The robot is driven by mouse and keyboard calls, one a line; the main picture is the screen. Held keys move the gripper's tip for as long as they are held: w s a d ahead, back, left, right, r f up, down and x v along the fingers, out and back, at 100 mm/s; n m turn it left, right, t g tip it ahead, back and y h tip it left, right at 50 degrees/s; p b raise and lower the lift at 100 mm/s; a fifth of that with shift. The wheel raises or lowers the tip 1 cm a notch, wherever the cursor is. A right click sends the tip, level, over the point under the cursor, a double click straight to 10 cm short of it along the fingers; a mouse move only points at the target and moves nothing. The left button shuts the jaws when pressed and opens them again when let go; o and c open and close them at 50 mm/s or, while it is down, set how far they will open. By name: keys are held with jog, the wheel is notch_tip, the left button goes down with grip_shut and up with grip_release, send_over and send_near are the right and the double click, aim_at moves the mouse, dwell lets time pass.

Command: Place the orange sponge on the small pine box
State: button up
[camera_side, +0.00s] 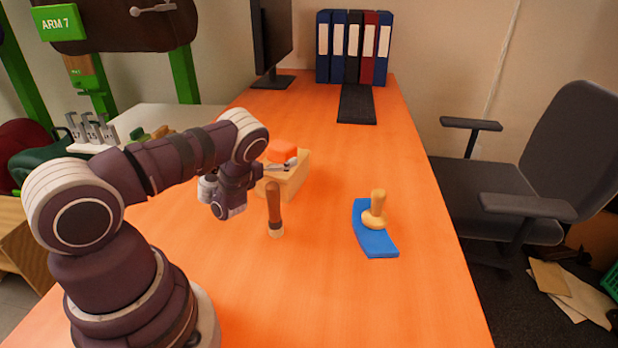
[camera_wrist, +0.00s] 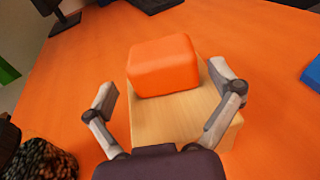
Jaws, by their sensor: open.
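The orange sponge (camera_wrist: 163,66) rests on top of the small pine box (camera_wrist: 178,118), toward its far end in the wrist view. In the side view the sponge (camera_side: 281,151) also sits on the pine box (camera_side: 292,183), partly behind my gripper (camera_side: 279,168). In the wrist view my gripper (camera_wrist: 170,88) is open, its fingers apart on the left and right of the sponge. A gap shows between the left finger and the sponge. The right finger is close to the sponge and over the box's edge; I cannot tell whether it touches.
A dark brown wooden-handled tool (camera_side: 274,208) stands upright in front of the box. A blue curved piece (camera_side: 374,238) with a wooden knob-handled tool (camera_side: 375,211) on it lies to the right. Binders (camera_side: 352,48), a keyboard (camera_side: 357,104) and a monitor (camera_side: 270,40) are at the back.

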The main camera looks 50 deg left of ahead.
aim_at(275, 155)
jog(key=shift+s+d+r, duration=0.15)
jog(key=shift+s+r, duration=0.05)
jog(key=shift+s+f, duration=0.3)
jog(key=shift+s, duration=0.25)
jog(key=shift+s+d, duration=0.1)
jog(key=shift+s, duration=0.25)
jog(key=shift+s+d+r, duration=0.3)
jog(key=shift+s+d, duration=0.15)
jog(key=shift+s, duration=0.2)
jog(key=shift+s+d+r, duration=0.3)
jog(key=shift+s+d, duration=0.1)
jog(key=shift+s, duration=0.25)
jog(key=a+r+n+g+y, duration=0.45)
jog(key=r+n, duration=0.55)
jog(key=n, duration=0.5)
jog(key=s+d+r+n+g+h, duration=0.1)
jog(key=s+d+n+h, duration=0.2)
jog(key=d+n, duration=0.2)
jog(key=s+d+r+n+g+h, duration=0.1)
jog(key=s+d+n+h, duration=0.3)
jog(key=d, duration=0.7)
jog(key=s+d+r+n+g+h, duration=0.1)
jog(key=s+d+n+g+h, duration=0.2)
jog(key=d+n, duration=0.4)
jog(key=shift+s+d+r+h, duration=0.25)
jog(key=shift+s+d+h, duration=0.2)
jog(key=shift+s, duration=0.25)
